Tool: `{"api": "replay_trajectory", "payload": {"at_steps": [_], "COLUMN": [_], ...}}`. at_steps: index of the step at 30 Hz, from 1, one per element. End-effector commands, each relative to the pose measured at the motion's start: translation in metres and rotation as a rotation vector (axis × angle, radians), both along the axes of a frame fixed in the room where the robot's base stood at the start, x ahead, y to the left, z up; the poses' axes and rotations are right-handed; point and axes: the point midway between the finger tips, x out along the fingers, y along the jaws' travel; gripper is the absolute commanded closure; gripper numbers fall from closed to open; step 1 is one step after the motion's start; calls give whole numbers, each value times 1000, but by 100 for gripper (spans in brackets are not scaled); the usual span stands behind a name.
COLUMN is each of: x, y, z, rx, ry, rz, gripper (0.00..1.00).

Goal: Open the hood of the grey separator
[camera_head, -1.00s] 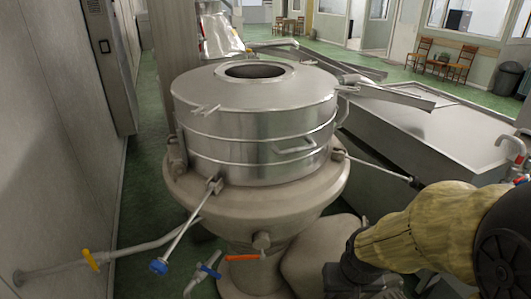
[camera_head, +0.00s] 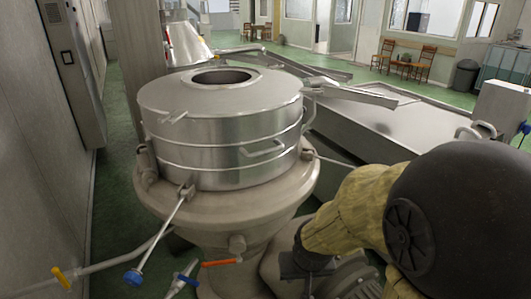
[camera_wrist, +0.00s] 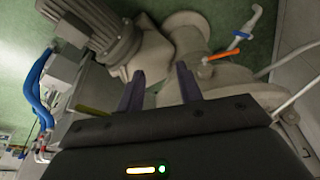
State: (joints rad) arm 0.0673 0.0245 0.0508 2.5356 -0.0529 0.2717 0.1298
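The grey separator (camera_head: 225,212) stands in the centre-left of the head view. Its hood is a round metal drum (camera_head: 215,122) with bands, a round opening (camera_head: 222,77) on top and a bar handle (camera_head: 262,150) on the front right side. The hood sits level and closed on the wide base. My arm reaches in from the right, below and right of the hood. In the wrist view my gripper (camera_wrist: 160,86) has its two dark fingers apart with nothing between them. It points at the lower part of the separator; the hood is out of that view.
A rod with a blue knob (camera_head: 133,277) sticks out front left. An orange-handled valve (camera_head: 220,263) is below the bowl; it also shows in the wrist view (camera_wrist: 223,56). A ribbed motor (camera_wrist: 98,28) is close by. A metal tank (camera_head: 400,130) stands right, a wall cabinet (camera_head: 62,60) left.

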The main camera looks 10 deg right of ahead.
Motion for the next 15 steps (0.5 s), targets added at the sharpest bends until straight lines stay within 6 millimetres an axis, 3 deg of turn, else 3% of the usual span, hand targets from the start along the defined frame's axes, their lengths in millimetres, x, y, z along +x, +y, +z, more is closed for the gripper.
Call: {"api": "replay_trajectory", "payload": {"at_steps": [8,15], "x": [92,165], "y": [-22,-31], "z": [21,59], "rx": [168,531], "ry": [-306,-545], "rz": [-322,-564], "gripper": [64,64]}}
